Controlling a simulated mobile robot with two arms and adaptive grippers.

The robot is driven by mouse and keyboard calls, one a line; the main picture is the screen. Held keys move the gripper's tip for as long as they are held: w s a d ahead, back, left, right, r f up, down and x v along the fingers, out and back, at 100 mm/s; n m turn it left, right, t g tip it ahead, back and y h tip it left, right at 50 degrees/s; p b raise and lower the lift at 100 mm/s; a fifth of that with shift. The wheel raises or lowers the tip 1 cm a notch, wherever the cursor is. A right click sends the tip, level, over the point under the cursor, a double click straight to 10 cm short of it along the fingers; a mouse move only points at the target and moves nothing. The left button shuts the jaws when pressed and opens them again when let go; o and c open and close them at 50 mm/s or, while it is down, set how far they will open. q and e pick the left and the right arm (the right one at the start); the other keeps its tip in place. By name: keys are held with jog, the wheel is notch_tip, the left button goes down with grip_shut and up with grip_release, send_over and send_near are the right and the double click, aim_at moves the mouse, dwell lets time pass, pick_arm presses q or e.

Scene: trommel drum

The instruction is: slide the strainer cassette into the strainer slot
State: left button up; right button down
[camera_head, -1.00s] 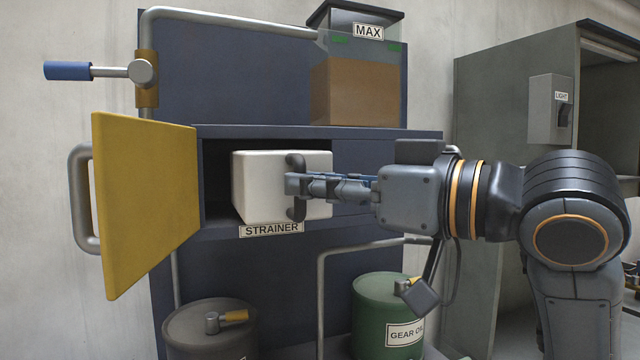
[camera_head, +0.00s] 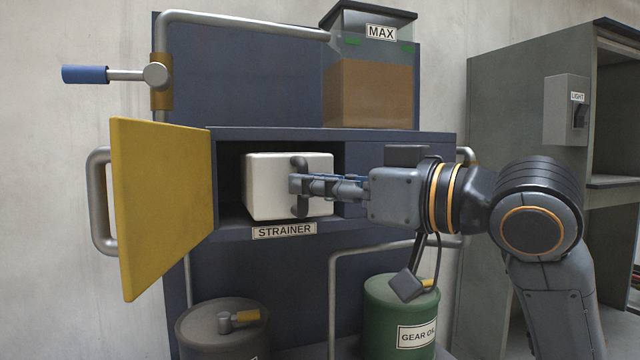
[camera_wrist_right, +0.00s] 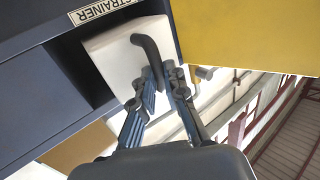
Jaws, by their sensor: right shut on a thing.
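The white strainer cassette (camera_head: 270,188) sits at the mouth of the strainer slot (camera_head: 231,172), partly inside it, with dark space showing on its left and right. Its black handle (camera_head: 301,208) faces out. My right gripper (camera_head: 297,184) is shut on this handle, coming from the right. In the right wrist view the gripper (camera_wrist_right: 158,86) has its fingers around the handle (camera_wrist_right: 150,55), and the cassette (camera_wrist_right: 115,60) is at the dark opening. How deep the cassette goes is hidden. My left gripper is not in view.
The yellow door (camera_head: 162,205) stands open left of the slot. The STRAINER label (camera_head: 284,231) is on the ledge below. A green gear oil drum (camera_head: 385,310) and a dark drum (camera_head: 215,325) stand underneath. A grey cabinet (camera_head: 510,130) is at right.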

jog(key=shift+w+a+f+b, duration=0.15)
jog(key=shift+w+f+b, duration=0.05)
jog(key=shift+w+f, duration=0.25)
jog(key=shift+w+a+f+b, duration=0.15)
jog(key=shift+w+f, duration=0.15)
jog(key=shift+w, duration=0.25)
jog(key=shift+f, duration=0.15)
dwell(0.5)
jog(key=c, duration=1.3)
grip_release()
jog(key=v, duration=1.2)
